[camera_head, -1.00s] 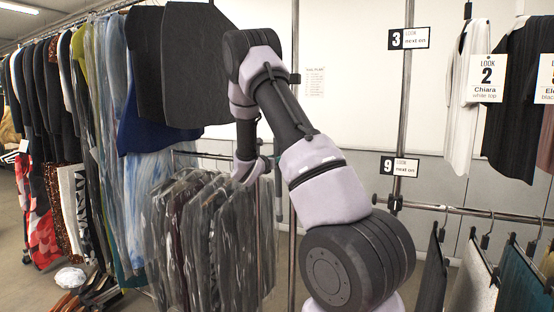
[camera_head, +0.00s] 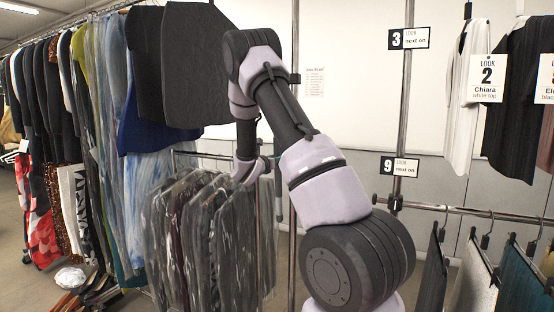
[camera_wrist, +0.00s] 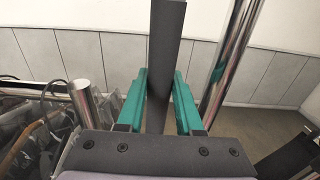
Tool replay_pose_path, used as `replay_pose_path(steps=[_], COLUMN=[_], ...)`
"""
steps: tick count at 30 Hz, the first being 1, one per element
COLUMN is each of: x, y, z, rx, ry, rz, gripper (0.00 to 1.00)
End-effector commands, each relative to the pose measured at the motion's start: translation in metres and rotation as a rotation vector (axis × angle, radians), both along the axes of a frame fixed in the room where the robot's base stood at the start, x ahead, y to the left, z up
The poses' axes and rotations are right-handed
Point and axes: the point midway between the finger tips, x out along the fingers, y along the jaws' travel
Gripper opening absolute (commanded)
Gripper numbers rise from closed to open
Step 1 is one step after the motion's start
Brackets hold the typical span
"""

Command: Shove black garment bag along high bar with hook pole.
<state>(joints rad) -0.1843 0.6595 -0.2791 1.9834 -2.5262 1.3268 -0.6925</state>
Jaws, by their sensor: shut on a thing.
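In the wrist view, my gripper (camera_wrist: 160,82) has teal fingers closed on both sides of a dark grey, straight-edged shaft, which I take for the hook pole (camera_wrist: 167,30). The shaft runs up out of the picture, so its hook end is not seen. A large black garment bag (camera_head: 200,75) hangs high at upper left, left of my arm. Another dark garment (camera_head: 144,50) hangs behind its left side. Whether the pole touches the bag cannot be told.
A low rack of plastic-covered clothes (camera_head: 210,235) stands below the bag. A full clothes rail (camera_head: 60,90) lines the left. Chrome uprights (camera_head: 403,120) stand right of my arm, with hanging garments (camera_head: 465,95) beyond.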

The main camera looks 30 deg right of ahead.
Motion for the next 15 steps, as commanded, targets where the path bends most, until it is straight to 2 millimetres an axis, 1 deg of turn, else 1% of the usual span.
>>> replay_pose_path(steps=[11, 15], x=[0.0002, 0.0003], y=[-0.0001, 0.0001], z=[0.0012, 0.0047], rx=[0.0, 0.0], ry=[-0.001, -0.001], rz=[0.0, 0.0], gripper=[0.0, 0.0])
